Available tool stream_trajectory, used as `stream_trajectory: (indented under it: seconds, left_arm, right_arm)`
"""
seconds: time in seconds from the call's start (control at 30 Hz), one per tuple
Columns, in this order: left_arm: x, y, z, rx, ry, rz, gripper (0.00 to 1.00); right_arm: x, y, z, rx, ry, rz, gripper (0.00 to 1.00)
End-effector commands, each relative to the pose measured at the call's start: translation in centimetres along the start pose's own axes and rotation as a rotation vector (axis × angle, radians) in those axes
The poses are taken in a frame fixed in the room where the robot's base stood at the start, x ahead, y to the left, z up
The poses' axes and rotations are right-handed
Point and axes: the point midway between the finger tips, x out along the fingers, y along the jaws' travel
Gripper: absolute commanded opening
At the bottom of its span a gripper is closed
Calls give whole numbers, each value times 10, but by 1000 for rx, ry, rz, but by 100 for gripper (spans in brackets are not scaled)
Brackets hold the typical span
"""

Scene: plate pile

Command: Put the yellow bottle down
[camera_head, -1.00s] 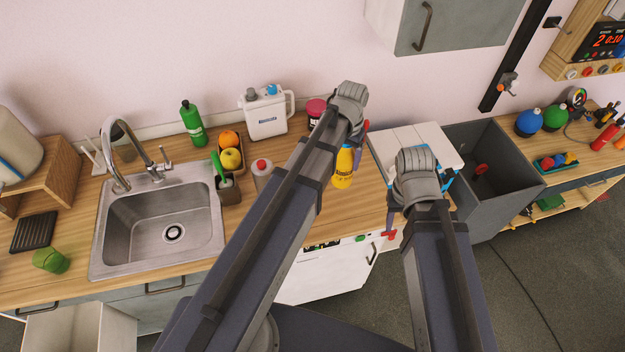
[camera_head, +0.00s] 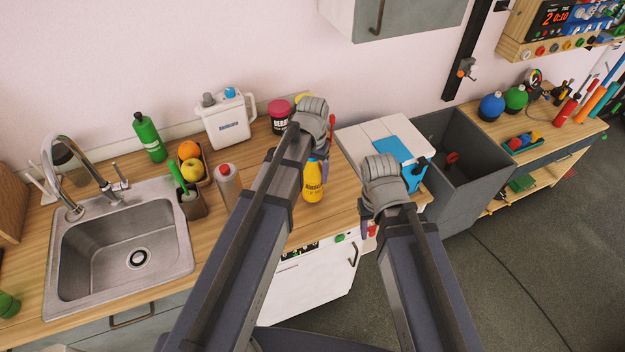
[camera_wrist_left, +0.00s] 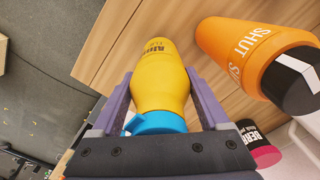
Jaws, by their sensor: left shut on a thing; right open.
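The yellow bottle (camera_head: 313,184) is at the counter, right of my left arm in the head view. In the left wrist view the yellow bottle (camera_wrist_left: 160,75) lies between both fingers of my left gripper (camera_wrist_left: 157,88), which is shut on it near its blue cap (camera_wrist_left: 157,122). Its base points toward the wooden counter (camera_head: 335,212). I cannot tell whether the base touches the wood. In the head view my left gripper is mostly hidden behind its wrist. My right gripper (camera_head: 392,190) is open by the counter's right end, mostly hidden under its wrist.
An orange bottle (camera_wrist_left: 252,52) and a pink-lidded jar (camera_wrist_left: 262,150) are close to the left gripper. A grey bottle (camera_head: 228,187), a white jug (camera_head: 228,122) and the sink (camera_head: 75,245) are to the left. A grey bin (camera_head: 475,185) stands right.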

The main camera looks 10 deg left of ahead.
Motion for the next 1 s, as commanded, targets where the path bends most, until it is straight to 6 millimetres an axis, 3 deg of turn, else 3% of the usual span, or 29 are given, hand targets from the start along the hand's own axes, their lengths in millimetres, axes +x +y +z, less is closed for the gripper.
stream_trajectory:
  seconds: [0.03,0.13,0.6,0.63,0.8,1.0]
  left_arm:
    - [13,0,0,0,0,0,0]
    - [24,0,0,0,0,0,0]
    - [28,0,0,0,0,0,0]
    - [27,0,0,0,0,0,81]
    - [26,0,0,0,0,0,100]
    - [26,0,0,0,0,0,100]
  right_arm:
    - [13,-1,-1,0,0,0,50]
    - [23,-2,-1,1,0,0,50]
    - [27,-3,-2,1,0,0,50]
    - [26,-2,-2,1,0,0,50]
    - [26,-2,-2,1,0,0,50]
    - [26,-2,-2,1,0,0,50]
